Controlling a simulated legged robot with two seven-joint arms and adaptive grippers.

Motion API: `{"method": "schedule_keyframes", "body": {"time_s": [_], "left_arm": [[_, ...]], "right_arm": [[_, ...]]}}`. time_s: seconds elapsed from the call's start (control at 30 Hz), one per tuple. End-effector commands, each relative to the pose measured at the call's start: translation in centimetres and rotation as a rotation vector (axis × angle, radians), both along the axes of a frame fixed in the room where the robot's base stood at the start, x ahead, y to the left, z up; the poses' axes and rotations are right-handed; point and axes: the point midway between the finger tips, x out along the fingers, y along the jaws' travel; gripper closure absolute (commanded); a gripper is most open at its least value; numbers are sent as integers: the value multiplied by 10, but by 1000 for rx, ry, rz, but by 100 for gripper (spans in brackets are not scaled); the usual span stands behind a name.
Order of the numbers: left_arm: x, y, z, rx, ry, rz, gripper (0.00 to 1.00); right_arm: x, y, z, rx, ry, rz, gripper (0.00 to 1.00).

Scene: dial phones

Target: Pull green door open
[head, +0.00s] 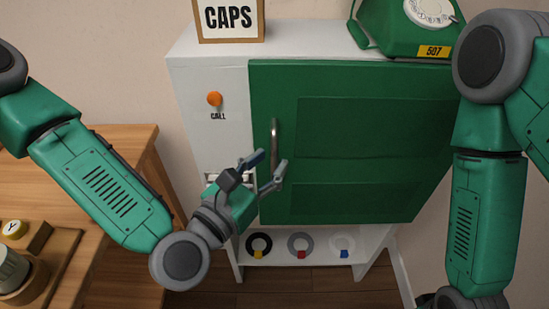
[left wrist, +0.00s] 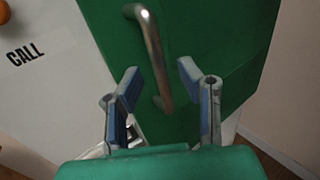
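The green door (head: 360,140) is the front of a white cabinet and looks shut. Its upright metal handle (head: 274,145) is near the door's left edge. My left gripper (head: 268,170) is open in front of the handle's lower part. In the left wrist view the handle (left wrist: 153,55) runs down between the two spread fingers (left wrist: 158,88) of the left gripper. I cannot tell whether either finger touches it. My right arm (head: 478,215) hangs at the right, and its gripper is out of view.
An orange button (head: 214,99) marked CALL is left of the door. A CAPS sign (head: 231,20) and a green dial phone (head: 405,28) stand on the cabinet. Several rings, one black (head: 259,244), sit on the low shelf. A wooden table (head: 120,150) is at left.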

Motion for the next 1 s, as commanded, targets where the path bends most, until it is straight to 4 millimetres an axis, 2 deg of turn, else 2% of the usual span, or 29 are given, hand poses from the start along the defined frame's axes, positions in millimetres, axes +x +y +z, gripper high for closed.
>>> {"method": "schedule_keyframes", "body": {"time_s": [0.2,0.5,0.53,0.6,1.0], "left_arm": [[16,-11,0,0,0,-1,67],[17,-12,0,1,1,-1,67],[17,-12,0,1,1,-1,74],[17,-12,0,1,1,-1,99],[16,-19,-1,0,2,6,100]], "right_arm": [[0,0,-1,0,0,0,48],[0,0,-2,0,1,0,48],[0,0,-2,0,1,0,48],[0,0,-2,0,1,0,48],[0,0,-2,0,1,0,48]]}}
